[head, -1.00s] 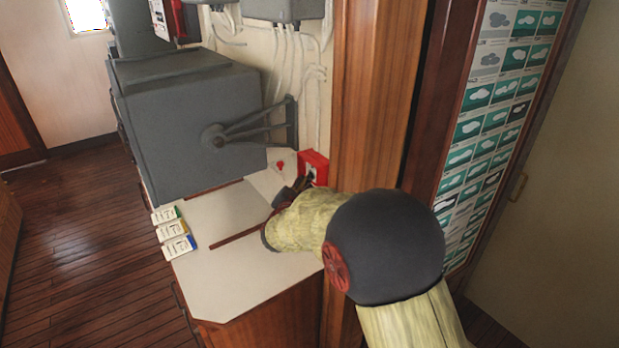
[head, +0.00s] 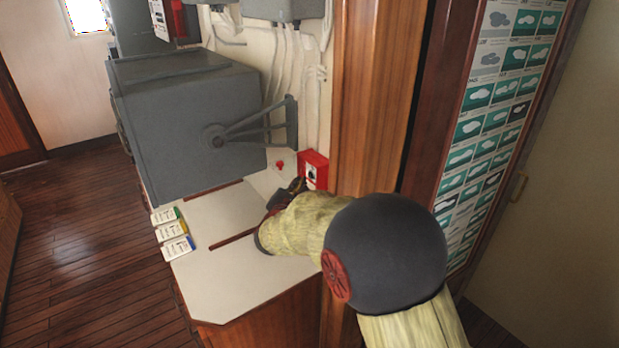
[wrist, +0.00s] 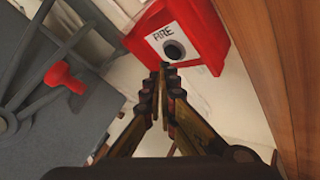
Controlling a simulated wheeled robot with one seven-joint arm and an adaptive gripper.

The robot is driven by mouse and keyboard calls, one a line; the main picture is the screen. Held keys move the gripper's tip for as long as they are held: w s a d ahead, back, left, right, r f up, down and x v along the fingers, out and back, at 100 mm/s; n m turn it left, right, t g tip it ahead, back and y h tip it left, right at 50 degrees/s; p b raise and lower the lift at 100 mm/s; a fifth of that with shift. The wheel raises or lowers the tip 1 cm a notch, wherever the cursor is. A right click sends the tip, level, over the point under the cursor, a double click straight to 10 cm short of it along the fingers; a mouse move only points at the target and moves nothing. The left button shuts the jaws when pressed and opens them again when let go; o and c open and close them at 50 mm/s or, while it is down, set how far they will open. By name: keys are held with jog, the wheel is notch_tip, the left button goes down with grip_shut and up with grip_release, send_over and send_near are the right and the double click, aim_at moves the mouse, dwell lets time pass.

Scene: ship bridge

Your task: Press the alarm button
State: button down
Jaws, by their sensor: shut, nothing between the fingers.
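The alarm is a red box (head: 322,160) on the wall above the counter, beside the wooden post. It also shows in the wrist view (wrist: 205,35), with a white plate marked FIRE. Its round black button (wrist: 174,50) sits on that plate and is small in the head view (head: 312,173). My gripper (wrist: 164,72) is shut and empty, its fingertips pointing up at the box. In the wrist view the tips overlap the plate's lower edge just below the button; I cannot tell whether they touch. In the head view my gripper (head: 298,185) is left of the box's lower part.
A large grey cabinet (head: 185,120) with a bracket (head: 265,130) stands left of the box. A red knob (wrist: 63,77) is left of my gripper. The wooden post (head: 365,90) is close on the right. The white counter (head: 225,265) is mostly clear.

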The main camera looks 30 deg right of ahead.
jog(key=shift+a, duration=0.1)
jog(key=a, duration=0.4)
jog(key=shift+s+a, duration=0.1)
jog(key=shift+a, duration=0.3)
dwell(0.9)
jog(key=s+d+f+m+g, duration=0.1)
jog(key=s+f+m+g, duration=0.3)
jog(key=s, duration=0.4)
jog(key=s+d+f+m+g, duration=0.2)
jog(key=s+f+m+g, duration=0.25)
jog(key=s, duration=0.35)
jog(key=s+a+f+m+g+y+b, duration=0.25)
jog(key=s+a+m+y, duration=0.4)
jog(key=s, duration=0.65)
jog(key=s+a+r+m+t+y+b, duration=0.4)
jog(key=s+a, duration=0.4)
jog(key=a, duration=0.5)
jog(key=shift+s+a+r+m+t+y, duration=0.35)
jog(key=shift+r+m, duration=0.15)
jog(key=shift+r, duration=0.2)
